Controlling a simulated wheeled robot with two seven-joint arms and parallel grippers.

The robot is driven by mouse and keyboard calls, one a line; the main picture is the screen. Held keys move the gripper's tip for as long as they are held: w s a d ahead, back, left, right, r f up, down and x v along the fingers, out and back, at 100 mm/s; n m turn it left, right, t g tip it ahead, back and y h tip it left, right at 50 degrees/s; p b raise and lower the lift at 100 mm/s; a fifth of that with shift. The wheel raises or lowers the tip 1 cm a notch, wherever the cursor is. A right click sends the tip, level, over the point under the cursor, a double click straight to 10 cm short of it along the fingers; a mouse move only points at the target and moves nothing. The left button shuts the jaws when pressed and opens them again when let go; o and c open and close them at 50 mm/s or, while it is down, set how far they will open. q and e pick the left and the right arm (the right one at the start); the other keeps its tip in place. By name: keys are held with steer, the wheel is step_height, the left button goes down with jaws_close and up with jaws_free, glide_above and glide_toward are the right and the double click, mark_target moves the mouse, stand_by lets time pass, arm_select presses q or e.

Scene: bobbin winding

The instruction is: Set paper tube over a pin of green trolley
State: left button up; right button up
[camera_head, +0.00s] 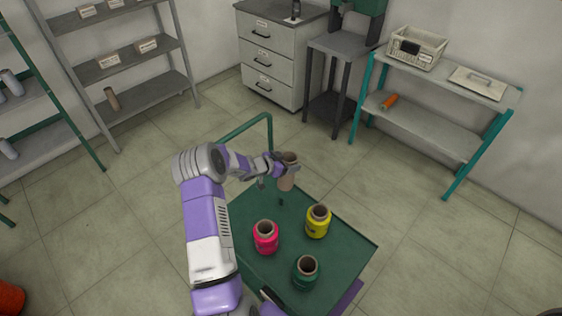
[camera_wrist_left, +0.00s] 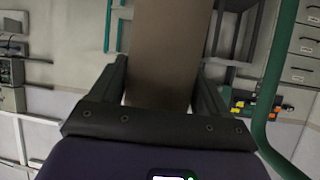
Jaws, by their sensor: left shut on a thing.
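My left gripper (camera_head: 284,167) is shut on a brown paper tube (camera_head: 287,180) and holds it roughly upright above the far corner of the green trolley (camera_head: 345,245). In the left wrist view the tube (camera_wrist_left: 168,45) runs between the two fingers (camera_wrist_left: 160,90). A short dark pin (camera_head: 281,202) shows on the trolley just below the tube. The tube's lower end looks apart from the trolley top; whether it is right over the pin I cannot tell. The trolley also carries a pink bobbin (camera_head: 265,238), a yellow bobbin (camera_head: 317,222) and a green bobbin (camera_head: 306,273). My right gripper is not in view.
The trolley's green handle (camera_head: 240,128) rises at its far side. A teal-legged table (camera_head: 430,130) with a basket and an orange thing stands at the back right. A drawer cabinet (camera_head: 275,60) and grey shelves (camera_head: 130,60) line the walls. Open floor surrounds the trolley.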

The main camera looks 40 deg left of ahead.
arm_select(q)
steer(key=shift+s+a+r+t+h, duration=0.15)
steer(key=shift+s+a+r+h, duration=0.1)
steer(key=shift+s+a, duration=0.2)
steer(key=shift+s+a+r+t+h, duration=0.15)
steer(key=shift+s+a+r+h, duration=0.15)
steer(key=shift+s, duration=0.25)
step_height(320, 180, down, 7)
steer(key=b, duration=0.5)
steer(key=shift+r, duration=0.15)
steer(key=shift+s, duration=0.1)
steer(key=shift+b, duration=0.3)
step_height(320, 180, down, 6)
steer(key=b, duration=0.4)
steer(key=shift+a, duration=0.1)
